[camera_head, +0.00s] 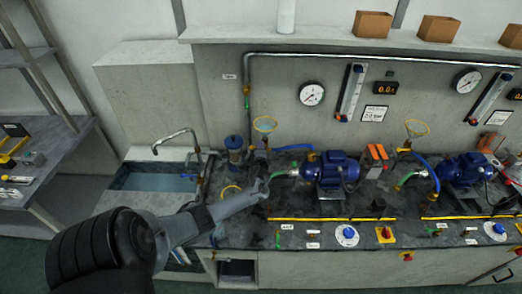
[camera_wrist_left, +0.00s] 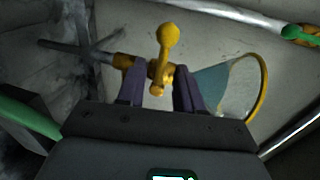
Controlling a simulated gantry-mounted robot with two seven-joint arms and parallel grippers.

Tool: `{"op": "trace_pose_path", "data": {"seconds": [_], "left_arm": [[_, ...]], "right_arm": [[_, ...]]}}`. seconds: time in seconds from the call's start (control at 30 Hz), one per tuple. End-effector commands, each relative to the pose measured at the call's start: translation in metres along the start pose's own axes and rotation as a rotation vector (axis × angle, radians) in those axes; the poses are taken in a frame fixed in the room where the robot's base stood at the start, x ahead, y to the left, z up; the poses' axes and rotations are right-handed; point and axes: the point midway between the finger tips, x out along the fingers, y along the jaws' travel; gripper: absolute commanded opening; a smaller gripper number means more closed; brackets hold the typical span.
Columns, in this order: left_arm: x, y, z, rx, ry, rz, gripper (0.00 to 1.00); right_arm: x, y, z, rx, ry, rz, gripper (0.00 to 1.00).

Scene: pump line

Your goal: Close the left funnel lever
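The left funnel (camera_head: 265,125) has a yellow rim and stands against the wall panel in the head view. In the left wrist view the funnel (camera_wrist_left: 214,88) is a bluish see-through cone lying to the right. Its yellow lever (camera_wrist_left: 167,45) with a round knob sticks up in the picture, across the line of the funnel and pipe. My left gripper (camera_wrist_left: 158,70) has its two dark fingers apart, one each side of the lever's yellow base. Whether they touch it I cannot tell. In the head view my left gripper (camera_head: 261,172) hides the valve below the funnel. My right gripper is not in view.
A blue pump (camera_head: 331,171) stands right of my left gripper, and a blue-topped cylinder (camera_head: 235,148) close to its left. A sink (camera_head: 152,178) with a tap is further left. A second funnel (camera_head: 417,128) and a second pump (camera_head: 466,169) are to the right.

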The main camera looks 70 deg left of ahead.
Motion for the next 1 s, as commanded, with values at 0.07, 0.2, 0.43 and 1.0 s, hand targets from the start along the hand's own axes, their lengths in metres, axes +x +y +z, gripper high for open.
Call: {"op": "trace_pose_path", "data": {"seconds": [0.07, 0.2, 0.43, 1.0], "left_arm": [[0.000, 0.000, 0.000, -0.001, 0.000, 0.000, 0.35], [-0.001, 0.000, 0.000, -0.001, 0.001, 0.000, 0.35], [-0.017, -0.001, -0.001, 0.000, 0.002, 0.000, 0.35], [-0.100, 0.000, 0.000, -0.001, 0.001, 0.001, 0.35]], "right_arm": [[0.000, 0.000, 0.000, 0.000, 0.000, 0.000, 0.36], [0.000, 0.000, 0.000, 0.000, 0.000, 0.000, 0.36], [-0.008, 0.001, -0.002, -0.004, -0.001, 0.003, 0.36], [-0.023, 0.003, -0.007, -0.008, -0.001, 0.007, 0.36]]}}
